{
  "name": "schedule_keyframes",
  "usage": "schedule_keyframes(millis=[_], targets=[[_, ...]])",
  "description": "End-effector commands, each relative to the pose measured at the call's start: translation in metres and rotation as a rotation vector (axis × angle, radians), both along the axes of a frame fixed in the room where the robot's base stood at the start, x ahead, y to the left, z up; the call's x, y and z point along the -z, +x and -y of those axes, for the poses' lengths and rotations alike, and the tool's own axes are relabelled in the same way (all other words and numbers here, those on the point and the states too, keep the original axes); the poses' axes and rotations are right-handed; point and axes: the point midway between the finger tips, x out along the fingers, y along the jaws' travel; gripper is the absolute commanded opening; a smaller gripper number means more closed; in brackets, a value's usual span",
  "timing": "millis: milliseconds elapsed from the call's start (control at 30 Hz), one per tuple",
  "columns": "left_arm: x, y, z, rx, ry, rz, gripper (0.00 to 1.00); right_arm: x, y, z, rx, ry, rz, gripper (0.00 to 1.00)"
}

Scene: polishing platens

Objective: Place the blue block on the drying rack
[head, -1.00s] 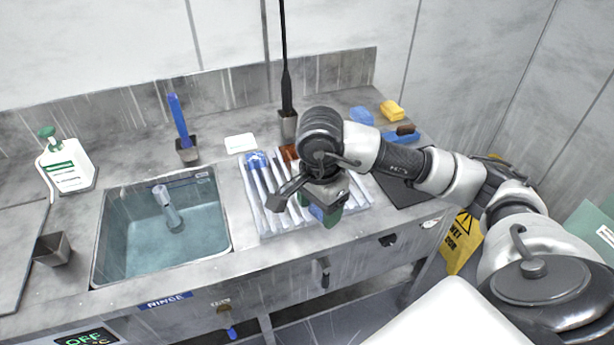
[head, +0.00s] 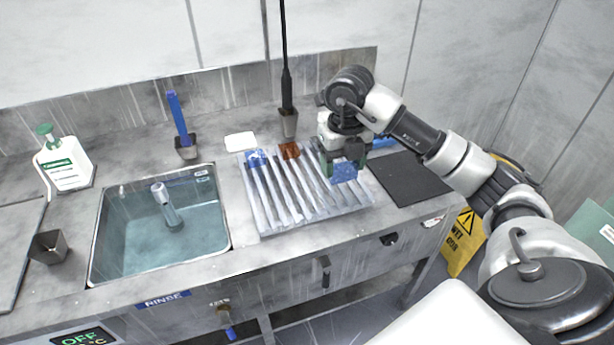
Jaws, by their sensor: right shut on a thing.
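My right gripper (head: 343,165) has dark green fingers and is shut on a blue block (head: 343,174). It holds the block at the right end of the drying rack (head: 307,221), a pale ribbed rack on the steel counter. I cannot tell whether the block touches the rack or hangs just above it. Another blue piece (head: 256,158) stands at the rack's back left. A brown piece (head: 290,151) stands beside it to the right. My left gripper is not in view.
A water-filled rinse sink (head: 150,240) lies left of the rack. A dark mat (head: 410,181) lies to the right. A white pad (head: 240,141) and a holder with a tall black rod (head: 288,122) are behind. The rack's middle slots look free.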

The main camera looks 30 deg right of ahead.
Motion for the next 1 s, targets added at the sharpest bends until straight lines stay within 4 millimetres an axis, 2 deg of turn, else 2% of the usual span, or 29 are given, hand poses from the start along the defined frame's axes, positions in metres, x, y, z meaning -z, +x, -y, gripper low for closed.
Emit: schedule_keyframes(millis=[33,200,400,567,800,1000], targets=[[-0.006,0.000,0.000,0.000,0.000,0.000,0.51,0.004,0.012,-0.008,-0.004,0.006,-0.002,0.36],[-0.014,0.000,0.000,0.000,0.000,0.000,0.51,0.027,0.045,-0.024,-0.003,0.004,-0.001,0.36],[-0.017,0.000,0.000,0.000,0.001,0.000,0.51,0.043,0.067,-0.033,-0.004,0.001,0.000,0.36],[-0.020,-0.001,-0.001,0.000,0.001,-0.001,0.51,0.052,0.070,-0.034,-0.004,-0.001,-0.001,0.36],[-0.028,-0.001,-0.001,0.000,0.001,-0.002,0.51,0.084,0.069,-0.034,-0.004,-0.001,-0.001,0.36],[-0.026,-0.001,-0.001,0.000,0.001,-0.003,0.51,0.086,0.069,-0.034,-0.005,0.000,0.002,0.36]])
